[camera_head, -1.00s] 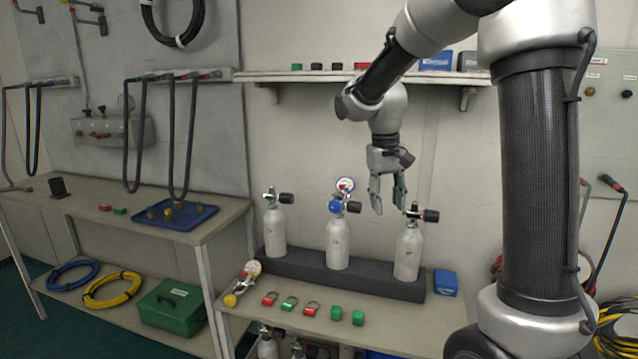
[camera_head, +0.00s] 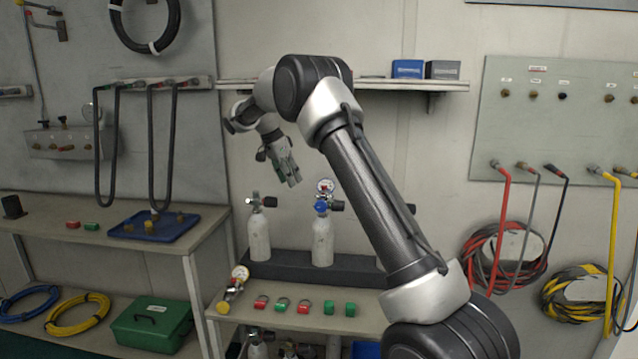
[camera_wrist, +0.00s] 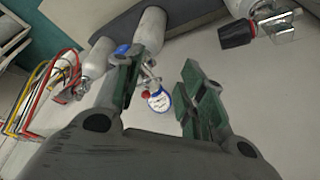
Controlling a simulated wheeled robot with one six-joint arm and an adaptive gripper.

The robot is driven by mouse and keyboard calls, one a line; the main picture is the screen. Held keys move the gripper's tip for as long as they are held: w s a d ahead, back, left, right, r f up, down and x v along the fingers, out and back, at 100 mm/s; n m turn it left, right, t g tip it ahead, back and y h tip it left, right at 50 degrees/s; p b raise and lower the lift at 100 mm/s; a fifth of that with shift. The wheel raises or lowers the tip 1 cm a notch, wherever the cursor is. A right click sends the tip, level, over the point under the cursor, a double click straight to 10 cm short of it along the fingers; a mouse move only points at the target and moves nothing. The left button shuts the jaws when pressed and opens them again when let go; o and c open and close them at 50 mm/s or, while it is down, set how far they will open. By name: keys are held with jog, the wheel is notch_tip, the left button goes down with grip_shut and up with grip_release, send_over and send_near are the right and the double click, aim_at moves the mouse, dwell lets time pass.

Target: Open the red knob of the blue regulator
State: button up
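The blue regulator (camera_head: 321,206) sits on the valve of the middle silver cylinder (camera_head: 323,240), with a white-faced gauge (camera_head: 325,187) above it. In the wrist view its blue body (camera_wrist: 122,49) is partly covered by the left finger. The red knob (camera_wrist: 146,96) shows between the fingers, next to the gauge (camera_wrist: 159,102). In the wrist view my gripper (camera_wrist: 160,88) is open and empty.
The left cylinder (camera_head: 259,236) stands close by with its black-knobbed valve (camera_wrist: 237,33). My arm mostly hides the right cylinder. Another regulator with a gauge (camera_head: 240,273) lies at the bench's left end. A shelf (camera_head: 350,85) runs along the wall above.

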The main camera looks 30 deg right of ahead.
send_near(324, 186)
notch_tip(324, 186, down, 3)
jog(key=d+f, duration=0.2)
jog(key=f, duration=0.1)
jog(key=shift+w+d, duration=0.3)
jog(key=shift+w, duration=0.05)
jog(key=shift+d+f, duration=0.3)
jog(key=shift+f, duration=0.3)
grip_shut()
